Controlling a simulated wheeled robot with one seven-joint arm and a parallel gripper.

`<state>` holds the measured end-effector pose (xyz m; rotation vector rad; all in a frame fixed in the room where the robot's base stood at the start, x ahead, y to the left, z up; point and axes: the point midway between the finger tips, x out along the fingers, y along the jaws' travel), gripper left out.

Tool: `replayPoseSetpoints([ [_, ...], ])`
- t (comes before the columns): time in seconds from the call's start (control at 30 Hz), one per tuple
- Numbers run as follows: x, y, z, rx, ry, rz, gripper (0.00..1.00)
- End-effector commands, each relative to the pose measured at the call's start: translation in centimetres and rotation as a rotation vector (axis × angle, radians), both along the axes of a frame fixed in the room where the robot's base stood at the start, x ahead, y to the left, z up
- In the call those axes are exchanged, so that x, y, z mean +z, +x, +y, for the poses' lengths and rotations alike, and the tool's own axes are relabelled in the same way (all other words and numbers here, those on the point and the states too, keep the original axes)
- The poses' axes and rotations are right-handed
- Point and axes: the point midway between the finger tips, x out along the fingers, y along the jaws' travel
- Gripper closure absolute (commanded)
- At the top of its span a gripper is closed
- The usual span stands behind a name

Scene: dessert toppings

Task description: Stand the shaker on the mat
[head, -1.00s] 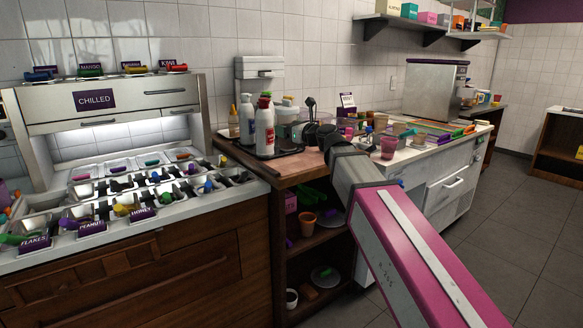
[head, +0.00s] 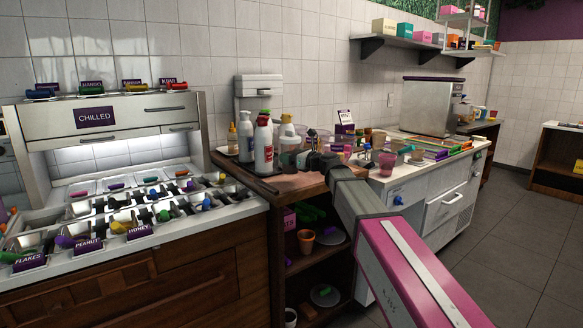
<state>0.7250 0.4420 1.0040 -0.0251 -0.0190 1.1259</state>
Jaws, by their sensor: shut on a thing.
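My gripper (head: 315,162) is over the wooden counter, seen small and from behind at the end of my arm. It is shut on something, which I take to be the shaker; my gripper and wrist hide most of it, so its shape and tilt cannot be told. I cannot make out the mat clearly. A pinkish-brown patch of counter top (head: 294,184) shows just in front of the gripper. Whether the held thing touches the surface cannot be told.
A dark tray (head: 222,160) with a white pump bottle (head: 263,148) and other bottles is left of my gripper. Cups, including a pink one (head: 387,163), crowd the white counter on the right. The chilled topping station (head: 95,118) stands at the left.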

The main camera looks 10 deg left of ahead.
Motion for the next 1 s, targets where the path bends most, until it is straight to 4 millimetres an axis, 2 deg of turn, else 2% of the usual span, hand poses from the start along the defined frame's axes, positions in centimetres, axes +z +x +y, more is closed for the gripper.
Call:
replayPoseSetpoints([
  [0.17, -1.0, 0.1, -0.1, 0.0, 0.0, 0.0, 0.59],
  [0.4, -3.9, 0.1, -0.1, 0.0, 0.0, 0.0, 0.59],
  [0.77, -4.2, 0.1, 0.0, 0.0, 0.001, 0.0, 0.59],
  [0.8, -4.3, 0.1, 0.0, 0.0, 0.0, 0.0, 0.19],
  [0.87, -4.3, 0.1, 0.0, 0.0, 0.0, -0.001, 0.0],
  [1.0, -4.3, 0.1, 0.0, 0.0, 0.0, -0.001, 0.0],
])
